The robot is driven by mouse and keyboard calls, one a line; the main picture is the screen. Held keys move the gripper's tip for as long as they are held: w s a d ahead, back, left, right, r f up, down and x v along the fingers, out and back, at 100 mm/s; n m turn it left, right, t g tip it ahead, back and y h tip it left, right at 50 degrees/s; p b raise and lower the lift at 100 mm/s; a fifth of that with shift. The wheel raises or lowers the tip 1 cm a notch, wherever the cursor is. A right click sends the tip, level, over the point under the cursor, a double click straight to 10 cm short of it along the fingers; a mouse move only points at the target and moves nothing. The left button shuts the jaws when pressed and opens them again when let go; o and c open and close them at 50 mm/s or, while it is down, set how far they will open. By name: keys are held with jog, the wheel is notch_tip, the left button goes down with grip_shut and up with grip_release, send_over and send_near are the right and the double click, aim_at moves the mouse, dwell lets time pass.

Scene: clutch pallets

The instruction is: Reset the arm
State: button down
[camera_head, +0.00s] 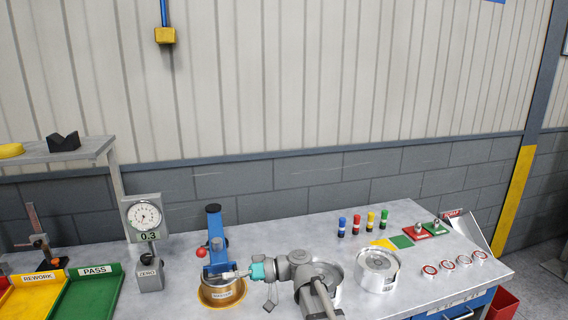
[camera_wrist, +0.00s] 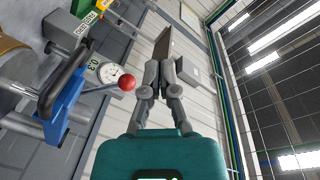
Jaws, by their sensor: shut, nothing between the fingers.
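My arm reaches over the metal workbench (camera_head: 190,250) from the front, its wrist at the lower middle of the head view. My teal-bodied gripper (camera_head: 229,275) points left in the head view, its fingers overlapping the blue press (camera_head: 214,222) and its brass-coloured round base (camera_head: 222,297). In the wrist view my gripper (camera_wrist: 161,66) shows two grey fingers, shut and empty. The blue press (camera_wrist: 62,108) with its red knob (camera_wrist: 127,84) is left of the fingers there; I see no contact.
A dial gauge (camera_head: 146,216) and a ZERO block (camera_head: 149,277) stand left of the press. Green PASS (camera_head: 93,296) and yellow REWORK (camera_head: 33,299) trays lie farther left. Round metal parts (camera_head: 377,270), coloured cylinders (camera_head: 370,222) and several small discs (camera_head: 463,260) occupy the right.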

jog(key=s+d+f+m+t+h, duration=0.25)
jog(key=d+f+m+h, duration=0.25)
jog(key=d+f+h, duration=0.6)
jog(key=s+d+f+m+h, duration=0.2)
jog(key=d+f+h, duration=0.1)
jog(key=d, duration=0.7)
jog(key=s+d+f+m+h, duration=0.2)
jog(key=s+d+f+h, duration=0.1)
jog(key=d, duration=0.7)
jog(key=shift+s+d+f+m, duration=0.15)
jog(key=shift+s+f+m, duration=0.05)
jog(key=shift+f+m, duration=0.2)
